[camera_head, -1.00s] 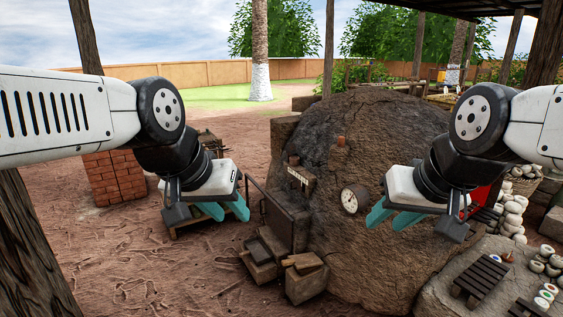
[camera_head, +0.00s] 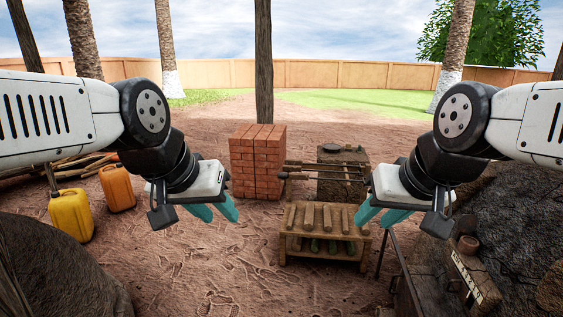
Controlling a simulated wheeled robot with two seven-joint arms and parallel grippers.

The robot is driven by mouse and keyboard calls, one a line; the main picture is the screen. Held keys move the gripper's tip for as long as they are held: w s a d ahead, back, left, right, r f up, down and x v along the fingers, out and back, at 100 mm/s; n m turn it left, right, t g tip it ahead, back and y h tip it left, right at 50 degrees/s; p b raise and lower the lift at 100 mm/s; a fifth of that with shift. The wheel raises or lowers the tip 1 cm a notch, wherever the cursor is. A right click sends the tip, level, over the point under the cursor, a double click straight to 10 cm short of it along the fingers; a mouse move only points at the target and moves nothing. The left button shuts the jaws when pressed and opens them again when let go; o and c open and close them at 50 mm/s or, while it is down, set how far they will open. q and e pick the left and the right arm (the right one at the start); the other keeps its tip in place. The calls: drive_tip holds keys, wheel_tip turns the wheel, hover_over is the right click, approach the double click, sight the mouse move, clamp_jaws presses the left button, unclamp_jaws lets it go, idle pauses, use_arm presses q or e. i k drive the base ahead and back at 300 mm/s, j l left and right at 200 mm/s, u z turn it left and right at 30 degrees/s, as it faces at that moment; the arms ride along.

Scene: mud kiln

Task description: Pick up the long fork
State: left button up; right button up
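Two or more long, thin, dark tools (camera_head: 326,172) lie nearly level across the area in front of a dark block, behind the low wooden rack. One of them may be the long fork; their ends are too small to tell. My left gripper (camera_head: 222,217) is raised at the left, open and empty, with its teal fingers apart. My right gripper (camera_head: 373,221) is raised at the right, open and empty, in front of the rack's right side. Both appear nearer to me than the tools and touch nothing.
The low wooden rack (camera_head: 324,246) holds several logs. A brick stack (camera_head: 257,162) stands behind it to the left. Yellow (camera_head: 71,214) and orange (camera_head: 117,188) jerrycans are at left. The dark kiln wall (camera_head: 525,235) is at right. Bare ground lies ahead.

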sight(291, 175)
drive_tip(key=i+j+u, duration=0.3)
drive_tip(key=i, duration=0.5)
drive_tip(key=i+u, duration=0.3)
drive_tip(key=i, duration=0.55)
drive_tip(key=i+z, duration=0.4)
drive_tip(key=i, duration=0.25)
drive_tip(key=i+j+z, duration=0.1)
drive_tip(key=i+z, duration=0.35)
drive_tip(key=i, duration=0.25)
